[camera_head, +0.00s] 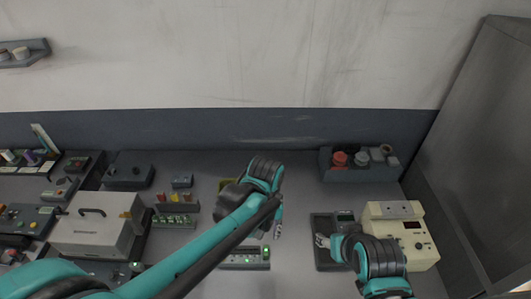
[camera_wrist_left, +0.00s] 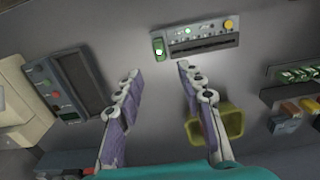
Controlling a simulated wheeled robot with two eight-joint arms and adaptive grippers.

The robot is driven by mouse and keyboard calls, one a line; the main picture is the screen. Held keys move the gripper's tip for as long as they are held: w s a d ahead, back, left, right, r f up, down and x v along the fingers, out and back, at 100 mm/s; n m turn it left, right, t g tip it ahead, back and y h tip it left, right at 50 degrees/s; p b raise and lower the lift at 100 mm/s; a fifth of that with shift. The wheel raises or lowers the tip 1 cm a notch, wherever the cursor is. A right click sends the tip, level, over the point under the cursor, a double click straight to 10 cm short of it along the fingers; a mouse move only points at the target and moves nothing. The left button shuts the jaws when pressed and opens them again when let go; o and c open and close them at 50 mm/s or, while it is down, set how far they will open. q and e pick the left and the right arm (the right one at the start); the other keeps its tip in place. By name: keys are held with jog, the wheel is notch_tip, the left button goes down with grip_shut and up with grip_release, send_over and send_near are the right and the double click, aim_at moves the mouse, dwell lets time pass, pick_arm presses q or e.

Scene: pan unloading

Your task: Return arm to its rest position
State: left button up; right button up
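My left arm reaches in from the lower left of the head view. Its gripper (camera_head: 278,230) hangs over the middle of the bench, and its fingers are mostly hidden behind the arm there. In the left wrist view the left gripper (camera_wrist_left: 158,85) has its two fingers wide apart with nothing between them. My right gripper (camera_head: 322,241) is over the dark scale (camera_head: 325,262), beside the beige instrument. Its fingers are too small to tell whether they are apart. The dark scale also shows in the left wrist view (camera_wrist_left: 68,82).
A small panel with lit buttons (camera_head: 245,259) lies below the left gripper. An olive container (camera_head: 226,184) sits behind the left arm. A beige instrument (camera_head: 418,238) stands at right, a dark bin (camera_head: 350,174) at the back, and a light case (camera_head: 95,225) at left.

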pick_arm(q)
jog(key=s+a+f+t+b, duration=0.2)
jog(key=a+b, duration=0.3)
jog(key=a, duration=0.4)
jog(key=s+a+f+t+b, duration=0.2)
jog(key=a+t+b, duration=0.3)
jog(key=a, duration=0.3)
jog(key=shift+s+a, duration=0.4)
jog(key=shift+s, duration=0.2)
jog(key=shift+f, duration=0.1)
dwell(0.7)
